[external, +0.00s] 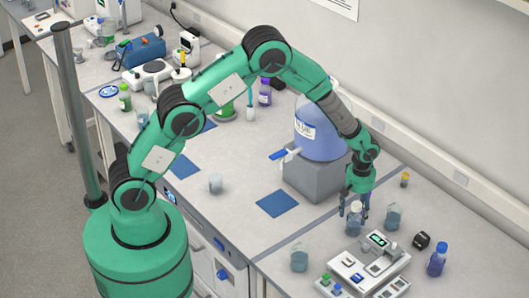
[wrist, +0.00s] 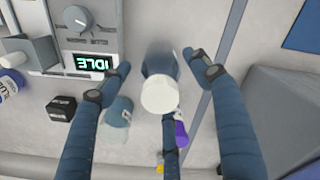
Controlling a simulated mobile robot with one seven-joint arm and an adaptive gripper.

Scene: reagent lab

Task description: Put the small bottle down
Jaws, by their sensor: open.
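In the wrist view the small bottle (wrist: 160,66) shows from above, cap towards the camera. My gripper (external: 355,207) points down over it. In the wrist view my gripper (wrist: 158,62) has its blue fingers spread around the bottle, with visible gaps at left and right. A further finger lies behind the cap in the picture, and whether it touches the bottle cannot be told.
A white instrument (external: 364,268) with a lit display is close by. Beakers (external: 393,216) and (external: 299,257), a black box (external: 422,240) and a blue-capped bottle (external: 437,260) stand around. A large blue carboy (external: 320,137) rests on a grey block (external: 312,181). A blue mat (external: 277,204) lies flat.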

